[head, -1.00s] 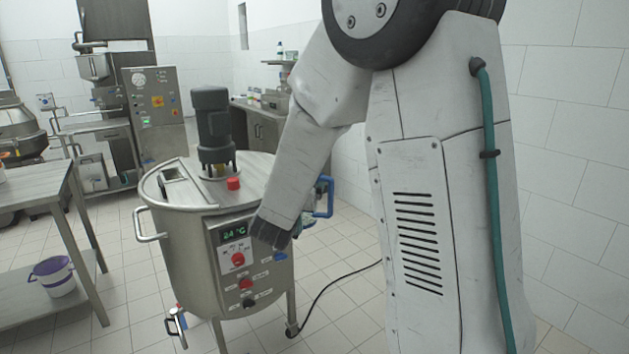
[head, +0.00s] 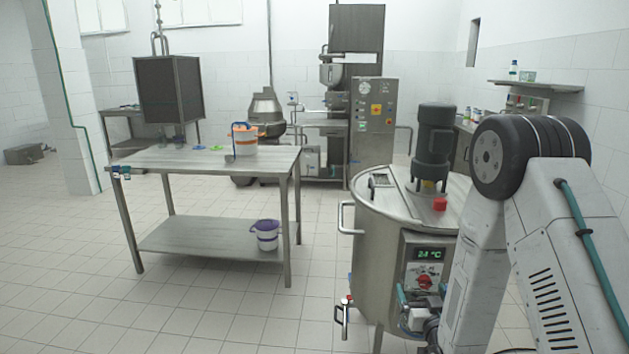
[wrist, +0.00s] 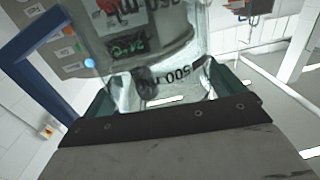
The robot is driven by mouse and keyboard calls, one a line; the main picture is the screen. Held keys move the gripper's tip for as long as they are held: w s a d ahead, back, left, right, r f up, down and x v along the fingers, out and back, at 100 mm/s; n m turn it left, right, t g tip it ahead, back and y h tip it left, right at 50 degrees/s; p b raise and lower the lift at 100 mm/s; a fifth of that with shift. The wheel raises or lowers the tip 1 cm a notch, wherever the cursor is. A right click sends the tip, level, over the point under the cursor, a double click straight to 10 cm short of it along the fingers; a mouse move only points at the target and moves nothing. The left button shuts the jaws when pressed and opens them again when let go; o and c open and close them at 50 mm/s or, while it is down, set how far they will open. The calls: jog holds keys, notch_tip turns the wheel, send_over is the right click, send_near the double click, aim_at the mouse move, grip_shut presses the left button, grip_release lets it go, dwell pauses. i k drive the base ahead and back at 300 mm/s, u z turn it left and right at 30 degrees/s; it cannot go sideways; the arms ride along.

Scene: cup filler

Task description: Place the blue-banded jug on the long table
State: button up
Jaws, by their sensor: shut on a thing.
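My gripper (wrist: 168,95) is shut on a clear jug (wrist: 160,60) with a blue handle (wrist: 45,60) and dark volume marks. The wrist view looks through its transparent wall, and the jug's top is cut off. In the head view my gripper (head: 425,318) is low in front of the steel vessel. The jug's blue handle (head: 407,328) shows beside it; the rest of the jug is hard to make out. A long steel table (head: 180,163) stands left of the vessel, well away from my gripper.
The steel vessel (head: 375,235) with a motor stands between my arm and the table. An orange-and-white bucket (head: 245,140) stands on the table's right end, near small coloured items (head: 200,147). A white-and-purple bucket (head: 266,236) is on the lower shelf. Floor before the table is clear.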

aim_at(214, 157)
jog(key=u, duration=0.7)
jog(key=i, duration=0.85)
jog(key=u, duration=1.15)
jog(key=i, duration=1.4)
jog(key=z, duration=0.35)
jog(key=i, duration=1.3)
jog(key=z, duration=0.8)
